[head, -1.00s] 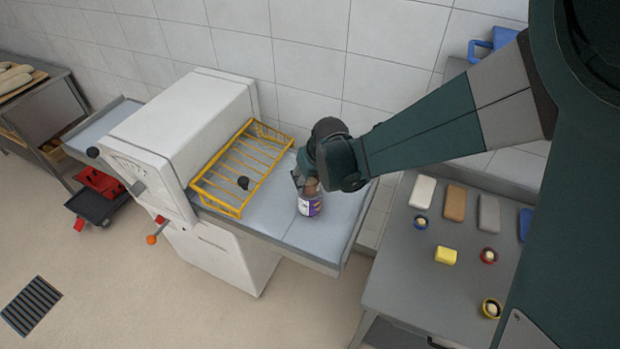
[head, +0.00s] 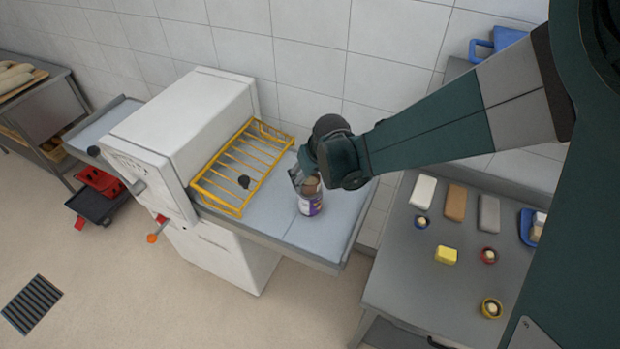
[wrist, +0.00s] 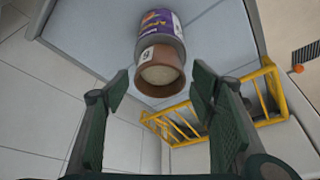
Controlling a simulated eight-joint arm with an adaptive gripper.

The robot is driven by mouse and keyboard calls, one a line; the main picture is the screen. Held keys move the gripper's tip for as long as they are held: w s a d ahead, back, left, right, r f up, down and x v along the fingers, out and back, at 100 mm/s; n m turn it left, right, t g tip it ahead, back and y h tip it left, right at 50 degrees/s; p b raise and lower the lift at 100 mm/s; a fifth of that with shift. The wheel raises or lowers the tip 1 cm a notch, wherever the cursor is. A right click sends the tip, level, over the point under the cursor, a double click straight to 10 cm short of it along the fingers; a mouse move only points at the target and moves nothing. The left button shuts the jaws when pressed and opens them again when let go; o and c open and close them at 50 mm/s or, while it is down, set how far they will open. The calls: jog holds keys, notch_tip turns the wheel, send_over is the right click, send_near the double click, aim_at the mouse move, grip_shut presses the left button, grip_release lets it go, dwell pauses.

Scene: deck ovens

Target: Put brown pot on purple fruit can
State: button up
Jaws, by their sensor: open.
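The purple fruit can (head: 309,204) stands on the grey side table of the white machine in the head view. It also shows at the top of the wrist view (wrist: 162,24). The brown pot (head: 311,185) sits on top of the can, seen end-on in the wrist view (wrist: 160,72) with a pale inside. My gripper (head: 298,176) is beside the pot in the head view. In the wrist view its fingers (wrist: 160,82) are spread apart, with the pot beyond and between their tips. No finger visibly touches the pot. The pot's far side is hidden.
A yellow wire rack (head: 240,170) lies on the table left of the can, with a small dark knob-like thing (head: 244,182) at it. The white machine (head: 180,130) stands at left. A steel table (head: 400,285) at right holds several blocks and small bowls.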

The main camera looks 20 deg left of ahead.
jog(key=v, duration=1.1)
dwell(0.9)
jog(key=shift+d, duration=0.1)
jog(key=s+d+r+m+t+h, duration=0.1)
jog(key=d+r+m, duration=0.3)
jog(key=d, duration=1)
jog(key=s+d+r+m+t, duration=0.1)
jog(key=d+r, duration=0.5)
jog(key=d, duration=0.7)
jog(key=s+d+m+t+h, duration=0.1)
jog(key=s+d+m, duration=0.1)
jog(key=s+d, duration=0.4)
jog(key=s+d+m+t+h, duration=0.1)
jog(key=s+d+m, duration=0.2)
jog(key=d, duration=1.2)
jog(key=s, duration=0.3)
jog(key=shift+r, duration=0.15)
